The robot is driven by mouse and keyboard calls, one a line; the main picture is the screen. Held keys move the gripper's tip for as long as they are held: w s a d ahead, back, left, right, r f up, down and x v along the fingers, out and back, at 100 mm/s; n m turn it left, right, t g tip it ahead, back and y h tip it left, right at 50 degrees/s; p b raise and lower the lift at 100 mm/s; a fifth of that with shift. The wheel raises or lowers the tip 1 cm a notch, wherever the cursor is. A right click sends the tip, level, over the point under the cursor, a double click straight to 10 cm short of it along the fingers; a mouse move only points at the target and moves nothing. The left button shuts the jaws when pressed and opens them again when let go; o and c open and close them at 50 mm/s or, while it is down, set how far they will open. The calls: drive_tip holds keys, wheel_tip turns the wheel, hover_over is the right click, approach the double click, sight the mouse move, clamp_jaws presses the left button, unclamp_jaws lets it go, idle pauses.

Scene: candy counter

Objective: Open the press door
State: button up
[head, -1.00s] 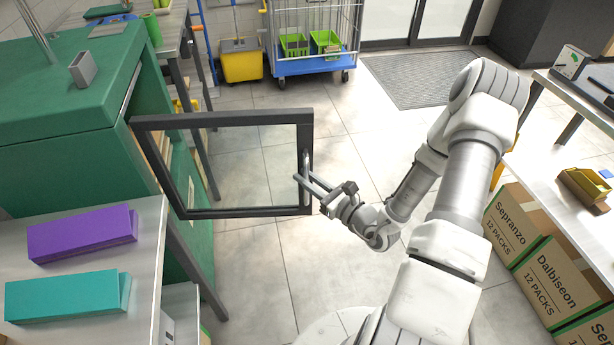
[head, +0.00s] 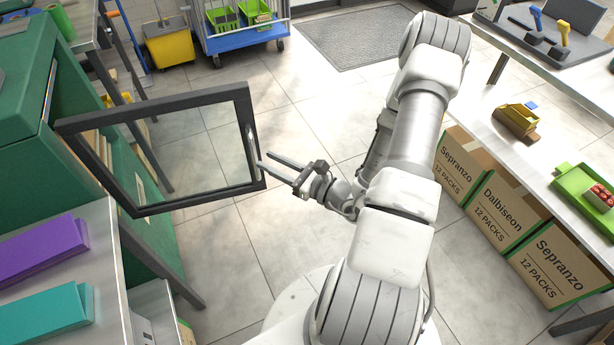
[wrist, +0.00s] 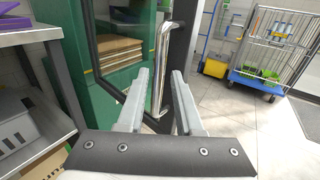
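The press door (head: 190,97) is a dark frame with a clear pane. It stands swung out from the green press (head: 20,105), whose shelf inside shows in the wrist view. Its silver bar handle (head: 251,146) is upright on the free edge, and shows in the wrist view (wrist: 163,50). My gripper (head: 263,160) is open at the handle. In the wrist view the handle appears between the fingertips (wrist: 161,73), closer to the left finger. I cannot tell whether either finger touches it.
A table with a purple box (head: 40,250) and a teal box (head: 45,315) is at left. A white table (head: 480,115) with cartons (head: 505,210) beneath is at right. A wire cart (head: 240,35) and yellow bucket (head: 170,45) stand behind. Floor between is clear.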

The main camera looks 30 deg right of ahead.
drive_tip(key=v, duration=1.1)
drive_tip(key=shift+s+p, duration=0.3)
drive_tip(key=shift+p, duration=0.05)
drive_tip(key=shift+d, duration=0.15)
